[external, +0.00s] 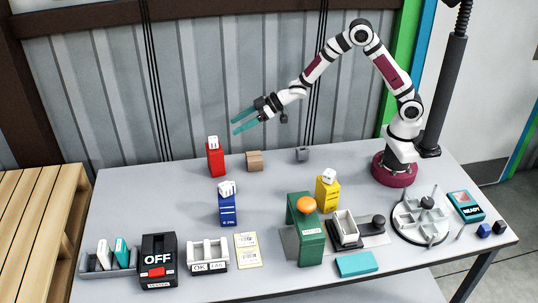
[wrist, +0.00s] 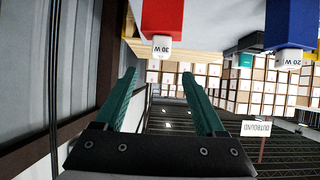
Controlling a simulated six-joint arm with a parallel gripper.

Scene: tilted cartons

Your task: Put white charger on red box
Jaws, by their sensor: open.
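A red box (external: 216,161) stands upright at the back left of the table, with a white charger (external: 213,142) on its top. In the wrist view the red box (wrist: 162,18) is upside down and its charger (wrist: 161,47) reads "30 W". A blue box (external: 228,212) bears another white charger (external: 227,188); in the wrist view that charger (wrist: 288,58) reads "20 W". A yellow box (external: 327,197) also has a white charger (external: 329,176) on top. My gripper (external: 235,127) is open and empty, raised above and behind the table; its teal fingers (wrist: 159,76) are apart in the wrist view.
A brown cube (external: 254,161) and a grey cube (external: 302,154) lie at the back. A green stand with an orange knob (external: 307,204) is front centre. A black OFF switch (external: 158,259), a white tray (external: 208,254) and a round divided tray (external: 421,216) take up more room. The centre is fairly clear.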

